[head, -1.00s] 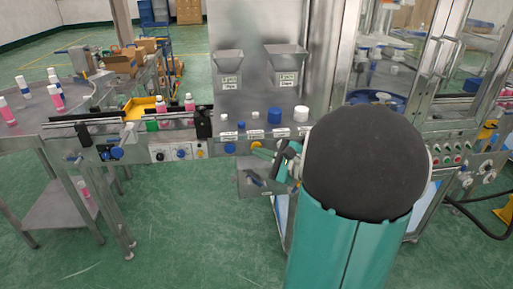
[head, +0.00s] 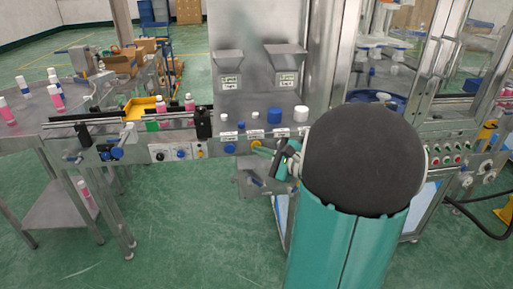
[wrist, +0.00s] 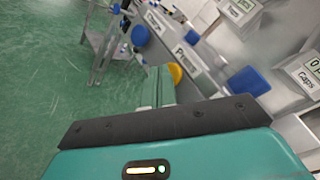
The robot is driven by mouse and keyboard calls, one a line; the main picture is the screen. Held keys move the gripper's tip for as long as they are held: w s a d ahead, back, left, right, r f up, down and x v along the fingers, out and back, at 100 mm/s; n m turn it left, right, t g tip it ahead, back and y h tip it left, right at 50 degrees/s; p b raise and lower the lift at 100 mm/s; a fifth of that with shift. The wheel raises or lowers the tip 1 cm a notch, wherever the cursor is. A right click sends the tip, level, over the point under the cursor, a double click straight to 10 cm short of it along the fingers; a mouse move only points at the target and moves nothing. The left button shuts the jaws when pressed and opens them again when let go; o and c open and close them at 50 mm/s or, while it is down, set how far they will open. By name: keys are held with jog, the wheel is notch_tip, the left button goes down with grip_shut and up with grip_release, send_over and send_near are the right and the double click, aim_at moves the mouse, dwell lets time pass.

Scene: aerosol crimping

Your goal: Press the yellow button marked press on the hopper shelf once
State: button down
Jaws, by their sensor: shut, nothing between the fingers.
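The yellow button (head: 256,144) is on the front edge of the hopper shelf (head: 240,120), between blue buttons and under a white label. In the wrist view the yellow button (wrist: 176,74) shows beside the label reading "Press" (wrist: 188,60). My gripper (head: 268,151) is shut and empty, with its fingertips right at the yellow button in the head view. In the wrist view the fingers (wrist: 160,85) partly cover the button. I cannot tell whether they touch it or whether it is pushed in.
Blue buttons (head: 229,148) flank the yellow one. Blue and white caps (head: 273,115) stand on the shelf. Two hoppers (head: 285,58) hang above it. A conveyor with pink bottles (head: 189,103) lies to the left. The floor in front is clear.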

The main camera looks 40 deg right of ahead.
jog(key=shift+s+a, duration=0.55)
jog(key=shift+s, duration=0.2)
jog(key=s+a, duration=0.2)
jog(key=s, duration=0.2)
jog(key=shift+s+a, duration=0.1)
jog(key=shift+a, duration=0.3)
dwell(0.5)
